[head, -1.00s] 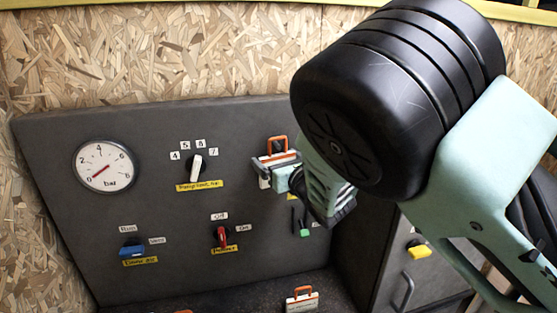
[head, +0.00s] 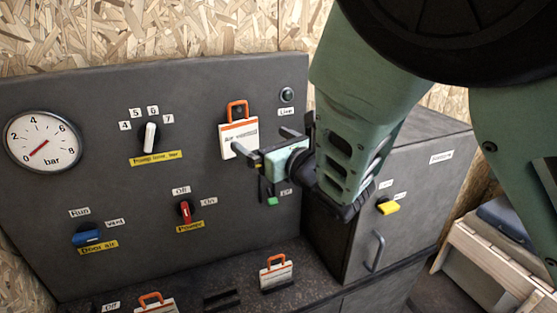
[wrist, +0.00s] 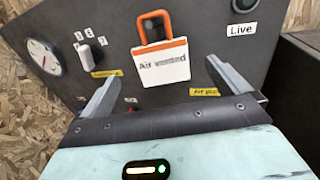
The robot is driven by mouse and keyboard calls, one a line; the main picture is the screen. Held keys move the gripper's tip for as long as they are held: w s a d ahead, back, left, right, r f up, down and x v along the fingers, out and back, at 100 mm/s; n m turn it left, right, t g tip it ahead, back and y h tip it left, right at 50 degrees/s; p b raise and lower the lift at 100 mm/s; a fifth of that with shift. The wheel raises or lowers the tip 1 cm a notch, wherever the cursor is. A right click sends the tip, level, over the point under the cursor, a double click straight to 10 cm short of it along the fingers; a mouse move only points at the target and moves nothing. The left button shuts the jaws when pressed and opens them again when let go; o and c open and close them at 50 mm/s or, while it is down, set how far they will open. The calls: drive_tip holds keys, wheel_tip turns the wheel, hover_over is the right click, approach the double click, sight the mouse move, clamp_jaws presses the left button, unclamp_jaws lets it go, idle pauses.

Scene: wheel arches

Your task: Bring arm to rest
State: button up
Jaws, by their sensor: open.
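My gripper (head: 264,143) is in front of the grey control panel (head: 70,110), its two fingers spread apart with nothing between them. A white tag with an orange shackle, marked "Air vented" (head: 238,137), hangs on the panel just beyond the fingers. In the wrist view the tag (wrist: 161,62) hangs ahead of the fingers, and a gap seems to lie between them. My gripper also shows in the wrist view (wrist: 160,82), with fingers at left and right. My arm comes in from the upper right and hides part of the panel's right side.
The panel carries a gauge (head: 42,141), a white knob (head: 149,136), a red knob (head: 186,212) and a blue handle (head: 87,235). More orange-shackled tags (head: 276,274) stand on the dark ledge below.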

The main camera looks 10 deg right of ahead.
drive_tip(key=b+v, duration=0.1)
drive_tip(key=v, duration=0.5)
drive_tip(key=s+d+f+m+g+h+b, duration=0.1)
drive_tip(key=s+f+m+g+h, duration=0.15)
drive_tip(key=f+m, duration=0.5)
drive_tip(key=s+d+f+m+g+h, duration=0.2)
drive_tip(key=s+f+m+g, duration=0.2)
drive_tip(key=m, duration=0.6)
drive_tip(key=s+d+m+g+h, duration=0.2)
drive_tip(key=s+m+g, duration=0.2)
drive_tip(key=s+m, duration=0.4)
drive_tip(key=s+d+m+g+h+b, duration=0.1)
drive_tip(key=s+d+m+g+h, duration=0.1)
drive_tip(key=s+m+g, duration=0.3)
drive_tip(key=s+m, duration=0.4)
drive_tip(key=s, duration=0.2)
drive_tip(key=shift+s+d+r, duration=0.2)
drive_tip(key=shift+s+d, duration=0.2)
